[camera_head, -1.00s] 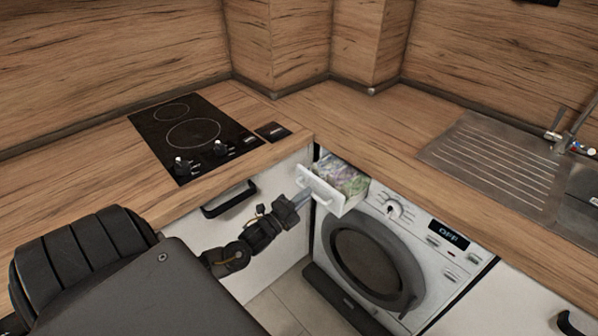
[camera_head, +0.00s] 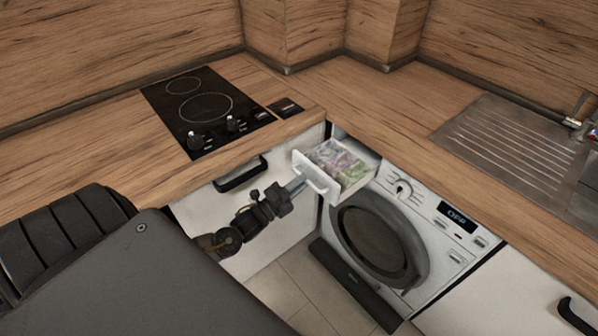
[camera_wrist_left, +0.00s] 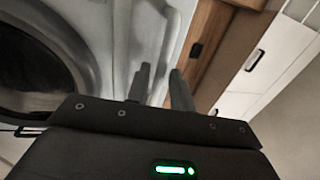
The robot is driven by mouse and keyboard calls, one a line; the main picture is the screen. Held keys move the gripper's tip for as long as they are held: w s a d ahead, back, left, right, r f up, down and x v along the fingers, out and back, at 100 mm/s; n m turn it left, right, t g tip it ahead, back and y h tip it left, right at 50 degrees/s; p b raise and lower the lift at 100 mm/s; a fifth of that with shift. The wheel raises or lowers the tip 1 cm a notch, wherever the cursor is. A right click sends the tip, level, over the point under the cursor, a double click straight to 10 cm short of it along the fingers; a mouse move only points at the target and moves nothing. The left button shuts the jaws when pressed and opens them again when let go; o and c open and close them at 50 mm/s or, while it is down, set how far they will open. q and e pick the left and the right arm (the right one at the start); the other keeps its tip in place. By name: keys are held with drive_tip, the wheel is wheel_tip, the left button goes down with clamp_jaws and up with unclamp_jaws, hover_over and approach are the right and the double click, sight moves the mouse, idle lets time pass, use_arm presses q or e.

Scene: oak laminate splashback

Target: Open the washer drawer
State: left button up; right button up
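The washer (camera_head: 440,255) stands under the counter, with its round door (camera_head: 378,245) shut. Its white drawer (camera_head: 356,181) is pulled well out at the top left, with coloured packets or pouches visible inside. My left gripper (camera_head: 299,185) is at the handle (camera_head: 317,186) on the drawer front. In the left wrist view its two fingers (camera_wrist_left: 161,88) are a small gap apart against the pale handle area. The fingers look closed around the handle, though the contact is partly hidden. My right gripper is not in view.
A black hob (camera_head: 205,108) is set in the wooden counter at the left. A cabinet with a black handle (camera_head: 241,174) lies beside my left forearm. A sink drainboard (camera_head: 512,145) is at the right.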

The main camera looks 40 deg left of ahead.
use_arm(q)
drive_tip(key=shift+o, duration=0.7)
